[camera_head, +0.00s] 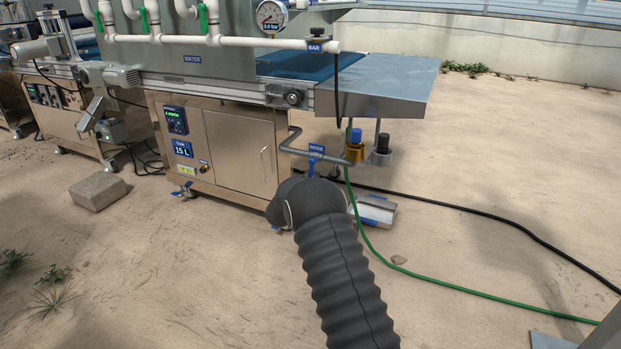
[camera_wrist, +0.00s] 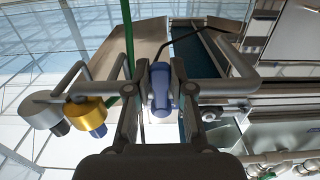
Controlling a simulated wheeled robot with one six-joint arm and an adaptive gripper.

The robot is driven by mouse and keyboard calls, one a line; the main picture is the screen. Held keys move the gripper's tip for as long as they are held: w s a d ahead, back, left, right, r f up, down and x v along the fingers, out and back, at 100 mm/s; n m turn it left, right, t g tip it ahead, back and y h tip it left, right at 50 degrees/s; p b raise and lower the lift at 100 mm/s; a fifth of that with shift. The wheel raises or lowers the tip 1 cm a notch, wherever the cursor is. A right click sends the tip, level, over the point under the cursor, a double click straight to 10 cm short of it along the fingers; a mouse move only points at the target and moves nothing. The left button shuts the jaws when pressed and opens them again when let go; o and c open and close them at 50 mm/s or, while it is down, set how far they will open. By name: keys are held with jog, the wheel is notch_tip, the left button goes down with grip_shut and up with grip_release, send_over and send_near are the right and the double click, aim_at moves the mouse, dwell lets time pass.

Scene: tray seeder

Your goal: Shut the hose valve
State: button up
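The hose valve has a blue handle (camera_head: 311,167), seen below the blue HOSE label (camera_head: 317,149) on a grey pipe (camera_head: 333,159) at the machine's front. In the wrist view the blue handle (camera_wrist: 160,88) is in the middle, its visible length across the pipe (camera_wrist: 215,88). My gripper (camera_wrist: 157,95) is open, with one finger on each side of the handle. Gaps show between the fingers and the handle; I cannot tell whether they touch further in. In the head view my dark sleeved arm hides the gripper.
A brass fitting (camera_head: 355,148) with a blue top and a dark-topped one (camera_head: 383,150) stand right of the valve. A green hose (camera_head: 450,287) and black cable (camera_head: 480,213) cross the sand. A metal tray (camera_head: 376,210) lies behind my arm; a stone block (camera_head: 98,191) lies left.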

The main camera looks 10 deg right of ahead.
jog(key=o, duration=0.4)
jog(key=shift+c, duration=0.2)
jog(key=v, duration=1.2)
